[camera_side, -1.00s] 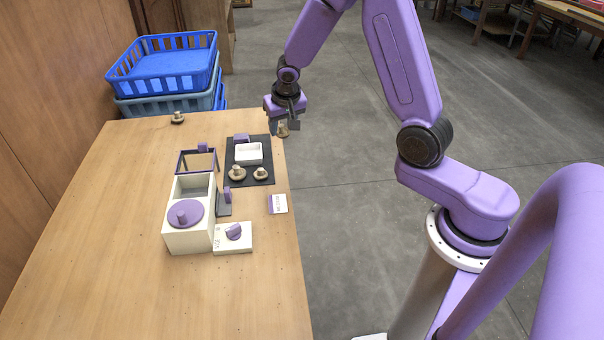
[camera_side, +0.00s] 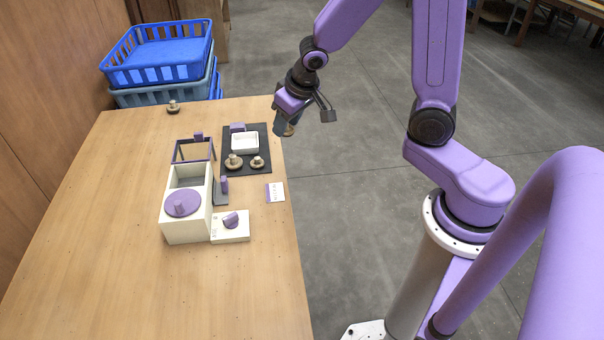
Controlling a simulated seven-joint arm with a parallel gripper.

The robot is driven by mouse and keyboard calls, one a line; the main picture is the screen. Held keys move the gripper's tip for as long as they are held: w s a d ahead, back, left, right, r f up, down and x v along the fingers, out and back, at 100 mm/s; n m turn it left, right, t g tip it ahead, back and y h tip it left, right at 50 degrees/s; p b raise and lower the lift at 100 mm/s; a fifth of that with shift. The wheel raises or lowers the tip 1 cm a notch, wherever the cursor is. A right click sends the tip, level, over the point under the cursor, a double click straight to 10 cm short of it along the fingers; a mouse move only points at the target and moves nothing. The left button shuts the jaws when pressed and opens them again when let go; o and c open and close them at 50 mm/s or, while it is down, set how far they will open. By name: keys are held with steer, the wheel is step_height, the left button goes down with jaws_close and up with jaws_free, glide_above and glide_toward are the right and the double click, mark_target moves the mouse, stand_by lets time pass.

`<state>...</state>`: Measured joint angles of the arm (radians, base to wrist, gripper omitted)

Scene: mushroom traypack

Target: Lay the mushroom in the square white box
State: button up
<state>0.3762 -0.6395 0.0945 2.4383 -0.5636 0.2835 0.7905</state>
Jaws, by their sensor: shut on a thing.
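The square white box (camera_side: 245,149) sits on the dark mat (camera_side: 229,142) near the table's right edge. My gripper (camera_side: 286,127) is shut on a brown mushroom (camera_side: 290,131), partly hidden by the fingers. In the picture, they are right of the white box, over the mat's right edge and the table edge; their height is hard to tell. Two other mushrooms stand on the mat in front of the box, a larger one (camera_side: 233,161) and a smaller one (camera_side: 257,162). Another mushroom (camera_side: 173,107) stands alone at the table's far end.
A cream container with a purple round lid (camera_side: 183,203), an open purple-rimmed frame (camera_side: 193,150) and a scale-like box with a purple knob (camera_side: 231,226) stand left of and before the mat. A small card (camera_side: 275,192) lies nearby. Blue crates (camera_side: 160,62) are stacked beyond the table.

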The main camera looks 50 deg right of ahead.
steer(key=shift+d, duration=0.2)
steer(key=shift+a, duration=0.2)
stand_by(0.4)
steer(key=w+d+f+m+h, duration=0.1)
steer(key=w+d+f+m, duration=0.1)
steer(key=w+d+m, duration=0.3)
steer(key=m+g+h, duration=0.2)
steer(key=m, duration=0.2)
glide_toward(263, 132)
steer(key=shift+w+d+f, duration=0.35)
steer(key=shift+d+f, duration=0.25)
steer(key=shift+d, duration=0.15)
steer(key=shift+w+f, duration=0.25)
steer(key=shift+f, duration=1.55)
